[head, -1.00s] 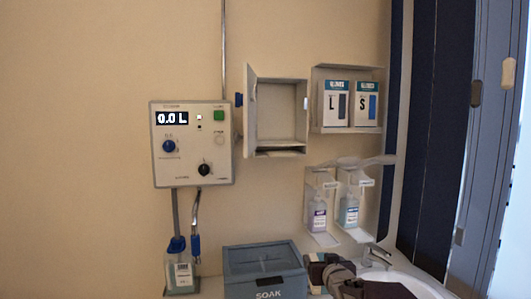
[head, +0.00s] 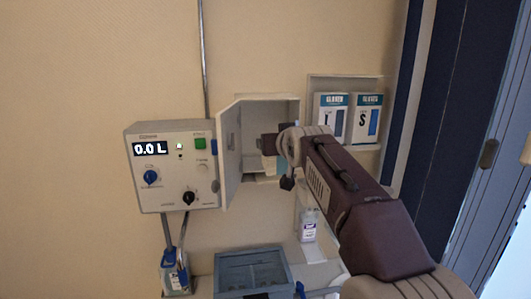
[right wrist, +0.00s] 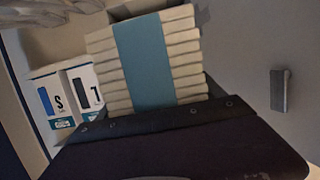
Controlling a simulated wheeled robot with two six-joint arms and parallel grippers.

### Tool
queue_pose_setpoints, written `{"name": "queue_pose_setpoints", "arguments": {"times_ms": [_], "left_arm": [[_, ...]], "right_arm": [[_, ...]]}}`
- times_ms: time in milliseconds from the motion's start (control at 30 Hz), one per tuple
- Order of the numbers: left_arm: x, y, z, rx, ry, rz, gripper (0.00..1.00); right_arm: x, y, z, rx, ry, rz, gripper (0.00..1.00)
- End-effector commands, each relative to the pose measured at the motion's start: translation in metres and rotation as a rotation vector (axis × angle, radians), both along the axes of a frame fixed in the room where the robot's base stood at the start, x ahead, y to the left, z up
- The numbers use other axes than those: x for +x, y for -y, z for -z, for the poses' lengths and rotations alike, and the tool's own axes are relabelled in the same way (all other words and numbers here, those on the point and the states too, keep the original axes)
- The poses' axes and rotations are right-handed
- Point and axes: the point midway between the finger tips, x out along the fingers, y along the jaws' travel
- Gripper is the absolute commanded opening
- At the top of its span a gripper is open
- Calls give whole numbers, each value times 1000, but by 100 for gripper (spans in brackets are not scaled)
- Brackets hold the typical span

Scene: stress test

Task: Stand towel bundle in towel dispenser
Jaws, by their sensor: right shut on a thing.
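The towel bundle (right wrist: 150,62) is a stack of cream folded towels with a blue band. My right gripper (head: 274,147) is shut on it; its dark jaw (right wrist: 165,130) crosses below the bundle in the right wrist view. In the head view, the arm comes from the lower right and the gripper is at the opening of the towel dispenser (head: 258,102), a pale wall box with its door (head: 230,158) swung open to the left. The arm hides much of the bundle and the dispenser's lower right, so I cannot tell whether the bundle touches the dispenser floor. My left gripper is not in view.
A glove holder with two boxes (head: 330,108) is right of the dispenser, close to my arm. A control panel (head: 172,165) is left of the door. A soap bottle (head: 308,226) and a grey-blue box (head: 253,262) are below.

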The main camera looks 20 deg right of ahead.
Motion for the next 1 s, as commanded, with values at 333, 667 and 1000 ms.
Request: {"name": "queue_pose_setpoints", "arguments": {"times_ms": [333, 667, 1000], "left_arm": [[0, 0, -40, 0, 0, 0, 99], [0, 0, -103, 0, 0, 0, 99], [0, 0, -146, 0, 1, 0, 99]], "right_arm": [[55, 14, -6, 1, -5, 0, 31], [141, 37, -7, 1, -4, 0, 31], [192, 50, 7, 1, -4, 1, 31]]}}
